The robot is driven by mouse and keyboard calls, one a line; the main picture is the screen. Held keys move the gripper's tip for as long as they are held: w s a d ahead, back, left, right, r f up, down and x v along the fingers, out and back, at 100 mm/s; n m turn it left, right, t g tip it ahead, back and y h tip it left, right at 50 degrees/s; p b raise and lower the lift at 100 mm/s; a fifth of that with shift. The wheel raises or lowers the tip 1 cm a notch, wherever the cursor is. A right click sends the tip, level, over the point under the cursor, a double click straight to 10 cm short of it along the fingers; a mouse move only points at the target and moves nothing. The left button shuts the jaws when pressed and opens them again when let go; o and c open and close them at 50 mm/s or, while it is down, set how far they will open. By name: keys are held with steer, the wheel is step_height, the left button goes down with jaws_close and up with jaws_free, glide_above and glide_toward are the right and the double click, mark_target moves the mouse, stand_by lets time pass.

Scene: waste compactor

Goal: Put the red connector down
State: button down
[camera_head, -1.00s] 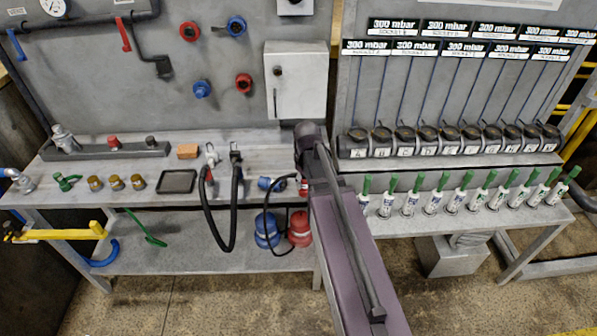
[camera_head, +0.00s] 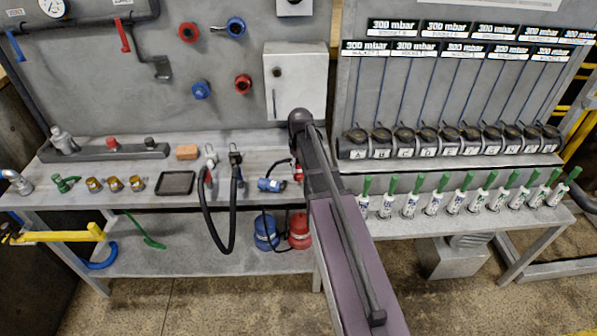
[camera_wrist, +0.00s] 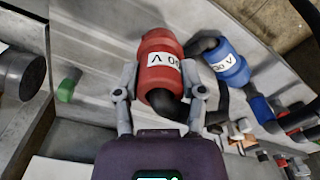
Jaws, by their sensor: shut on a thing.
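The red connector (camera_wrist: 162,62), with a white label, is between the two grey fingers of my gripper (camera_wrist: 160,98) in the wrist view. The fingers are shut on its sides, and a black cable end shows at its near end. In the head view a small part of the red connector (camera_head: 297,172) shows at the left edge of my arm, which hides most of the gripper. It is over the bench top; I cannot tell if it touches. The blue connector (camera_head: 270,185) lies on the bench just left of it, and on its right in the wrist view (camera_wrist: 228,62).
The grey bench (camera_head: 225,192) also holds a black tray (camera_head: 176,183), black hoses (camera_head: 237,190) and brass fittings. A blue bottle (camera_head: 266,232) and a red bottle (camera_head: 300,230) stand on the lower shelf. Green-capped bottles line the right. A grey box (camera_head: 296,80) is on the wall behind.

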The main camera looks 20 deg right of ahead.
mark_target(298, 170)
steer(key=shift+w+d, duration=0.1)
steer(key=shift+w, duration=0.35)
steer(key=shift+w+f+b, duration=0.2)
steer(key=shift+f+b, duration=0.1)
steer(key=shift+s+f+b, duration=0.1)
steer(key=shift+f+b, duration=1.4)
steer(key=shift+f, duration=0.15)
steer(key=shift+c, duration=0.9)
jaws_free()
steer(key=shift+r, duration=0.25)
steer(key=r+p, duration=1.1)
steer(key=p, duration=0.1)
steer(key=shift+s+r, duration=0.2)
steer(key=shift+r, duration=0.2)
steer(key=shift+s, duration=0.1)
